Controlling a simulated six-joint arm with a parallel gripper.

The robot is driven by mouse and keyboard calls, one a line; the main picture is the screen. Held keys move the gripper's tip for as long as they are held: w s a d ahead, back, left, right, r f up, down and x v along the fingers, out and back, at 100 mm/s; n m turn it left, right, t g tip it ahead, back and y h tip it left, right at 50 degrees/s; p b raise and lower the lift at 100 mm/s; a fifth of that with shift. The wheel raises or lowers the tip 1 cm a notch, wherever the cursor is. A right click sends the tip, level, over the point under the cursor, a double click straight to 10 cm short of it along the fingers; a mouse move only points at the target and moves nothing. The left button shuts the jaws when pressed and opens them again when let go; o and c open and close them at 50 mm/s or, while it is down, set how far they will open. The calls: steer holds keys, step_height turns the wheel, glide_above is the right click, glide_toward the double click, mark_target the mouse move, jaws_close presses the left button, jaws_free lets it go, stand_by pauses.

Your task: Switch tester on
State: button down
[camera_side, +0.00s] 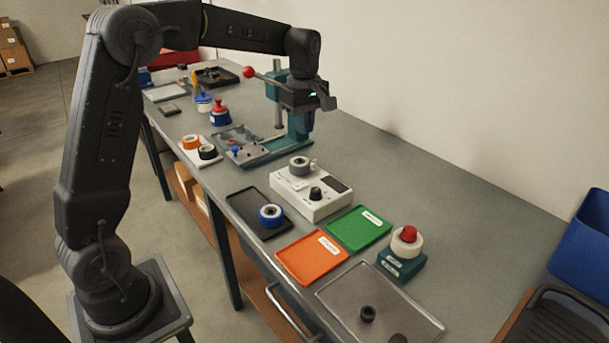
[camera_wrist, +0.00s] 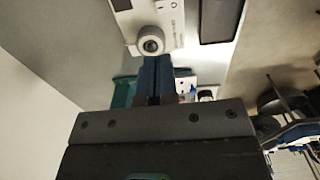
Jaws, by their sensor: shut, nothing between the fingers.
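The tester is a white box (camera_side: 312,193) in the middle of the bench in the side view. It carries a grey ring-shaped part (camera_side: 299,166), a black knob (camera_side: 315,193) and a dark display (camera_side: 335,183). The display shows no readable light. My gripper (camera_side: 305,128) is above the bench behind the tester, in front of the teal press, apart from the tester. In the wrist view the blue fingers (camera_wrist: 154,63) are shut together and empty. The tester (camera_wrist: 145,17) shows beyond them at the top, cut off by the frame edge, with a round part (camera_wrist: 151,45).
A teal press (camera_side: 298,135) with a red-ended lever stands behind. Around the tester are a black tray (camera_side: 247,205) with a blue roll, a green tray (camera_side: 345,237), an orange tray (camera_side: 298,268) and a teal block with a red button (camera_side: 409,234). A metal tray (camera_side: 400,307) lies in front.

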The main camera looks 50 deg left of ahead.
step_height(320, 180, down, 8)
steer(key=shift+r, duration=0.4)
steer(key=shift+s+r, duration=0.3)
steer(key=shift+s, duration=0.45)
step_height(320, 180, up, 14)
steer(key=s, duration=0.2)
stand_by(0.3)
stand_by(0.4)
